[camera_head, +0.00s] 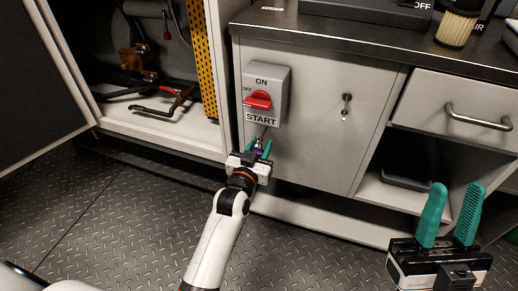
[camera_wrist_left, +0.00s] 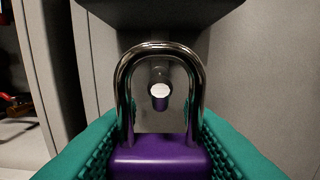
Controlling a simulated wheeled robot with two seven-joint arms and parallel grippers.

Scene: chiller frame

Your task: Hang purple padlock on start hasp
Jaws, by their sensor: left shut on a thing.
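The purple padlock (camera_wrist_left: 160,158) is upright between the teal fingers of my left gripper (camera_head: 260,150), with its steel shackle (camera_wrist_left: 160,50) pointing up. The left gripper is shut on the padlock body. In the head view the padlock is a small purple spot, mostly hidden by the gripper, just below the START box (camera_head: 266,95). My right gripper (camera_head: 452,205) is open and empty at the lower right.
The START box has a red switch (camera_head: 257,100) and sits on a grey cabinet door (camera_head: 325,135) with a small keyed lock (camera_head: 347,103). An open cabinet (camera_head: 165,130) with pipes is at left. A drawer handle (camera_head: 478,118) sticks out at right.

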